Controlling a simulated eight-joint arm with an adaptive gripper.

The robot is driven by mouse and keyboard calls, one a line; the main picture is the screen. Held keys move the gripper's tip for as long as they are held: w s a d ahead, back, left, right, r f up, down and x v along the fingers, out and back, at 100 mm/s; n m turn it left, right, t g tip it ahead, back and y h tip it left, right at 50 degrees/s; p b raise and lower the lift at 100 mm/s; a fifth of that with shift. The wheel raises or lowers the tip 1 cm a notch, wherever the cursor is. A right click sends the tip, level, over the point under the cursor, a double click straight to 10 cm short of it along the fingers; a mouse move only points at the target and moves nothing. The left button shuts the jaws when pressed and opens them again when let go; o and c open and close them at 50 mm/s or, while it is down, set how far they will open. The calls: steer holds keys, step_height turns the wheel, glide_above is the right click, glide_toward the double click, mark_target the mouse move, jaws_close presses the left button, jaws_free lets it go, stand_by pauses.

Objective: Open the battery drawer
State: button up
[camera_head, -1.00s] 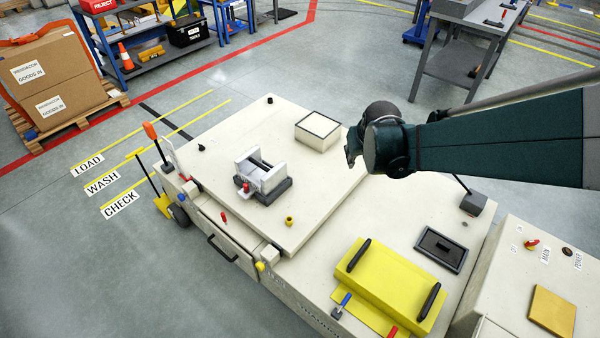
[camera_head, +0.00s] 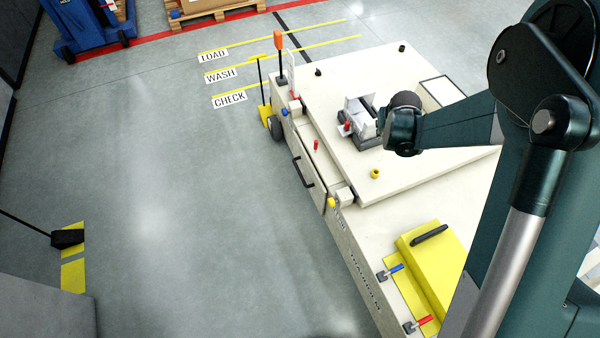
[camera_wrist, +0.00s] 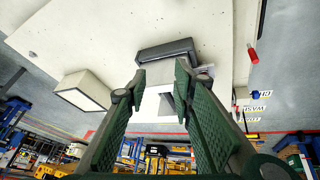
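The battery drawer (camera_head: 313,187) is in the side of a cream carrier (camera_head: 352,262), in the head view. Its black bar handle (camera_head: 301,173) faces the open floor on the left. The drawer front looks flush with the carrier's side. A small red peg (camera_head: 316,146) stands at the edge above it. My gripper (camera_head: 384,121) is above the carrier's top deck, to the right of the handle and apart from it. In the wrist view its two fingers (camera_wrist: 160,82) are spread with nothing held between them. The drawer handle is not seen in the wrist view.
A white and grey clamp (camera_head: 359,117) stands on the deck close to my gripper. An orange-topped lever (camera_head: 279,45) rises at the far corner. The floor left of the drawer is clear.

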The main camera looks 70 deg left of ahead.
steer(key=s+a+f+n+g, duration=0.1)
steer(key=s+a+f, duration=0.5)
steer(key=s+f, duration=0.15)
steer(key=s+a+f+n, duration=0.2)
steer(key=s+a+f, duration=0.45)
steer(key=f, duration=0.25)
steer(key=n+b, duration=0.1)
steer(key=n, duration=0.1)
glide_toward(300, 172)
steer(key=shift+w+f, duration=0.1)
steer(key=shift+f, duration=0.1)
steer(key=shift+f, duration=0.1)
steer(key=shift+b+x, duration=1.05)
steer(key=shift+x, duration=2.75)
steer(key=shift+a, duration=0.1)
steer(key=shift+c, duration=0.2)
jaws_close()
